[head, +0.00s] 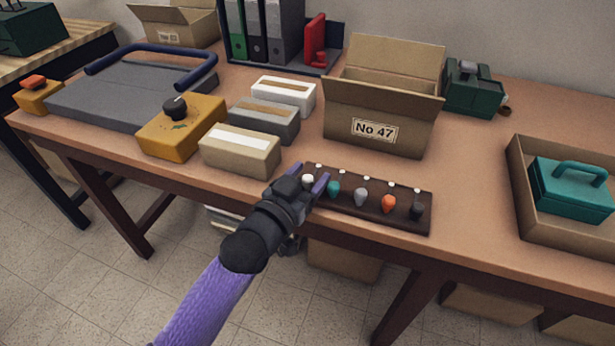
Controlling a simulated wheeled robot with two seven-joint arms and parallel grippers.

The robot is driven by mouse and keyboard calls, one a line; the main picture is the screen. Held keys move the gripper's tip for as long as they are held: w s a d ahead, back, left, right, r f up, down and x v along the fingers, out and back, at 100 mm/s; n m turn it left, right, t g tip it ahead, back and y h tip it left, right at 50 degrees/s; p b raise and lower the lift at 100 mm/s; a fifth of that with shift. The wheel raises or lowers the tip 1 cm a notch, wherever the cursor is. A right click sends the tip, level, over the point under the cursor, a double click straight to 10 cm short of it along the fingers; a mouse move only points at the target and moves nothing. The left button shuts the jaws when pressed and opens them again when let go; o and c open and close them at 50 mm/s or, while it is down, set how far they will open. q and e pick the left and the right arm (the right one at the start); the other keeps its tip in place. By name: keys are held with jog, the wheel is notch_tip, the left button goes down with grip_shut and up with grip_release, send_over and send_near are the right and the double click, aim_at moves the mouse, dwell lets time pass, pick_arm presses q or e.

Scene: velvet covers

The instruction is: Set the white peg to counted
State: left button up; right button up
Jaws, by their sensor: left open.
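A dark brown peg board (349,211) lies near the front edge of the table. It holds a row of coloured pegs. The white peg (308,179) is at the board's left end. My left gripper (309,177) is open at that end, with its purple fingertips on either side of the white peg. I cannot tell whether they touch it. The gripper's body hides the lower left part of the board. Small white marks sit along the board's far edge. No readable "counted" label shows. My right gripper is not in view.
Beside the white peg are teal (334,188), grey (361,197), orange (388,203) and black (417,210) pegs. An open carton marked No 47 (350,110) stands behind the board. A beige block (240,157) is left of the gripper. Bare tabletop lies right of the board.

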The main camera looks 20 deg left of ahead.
pick_arm(q)
grip_shut()
dwell(1.3)
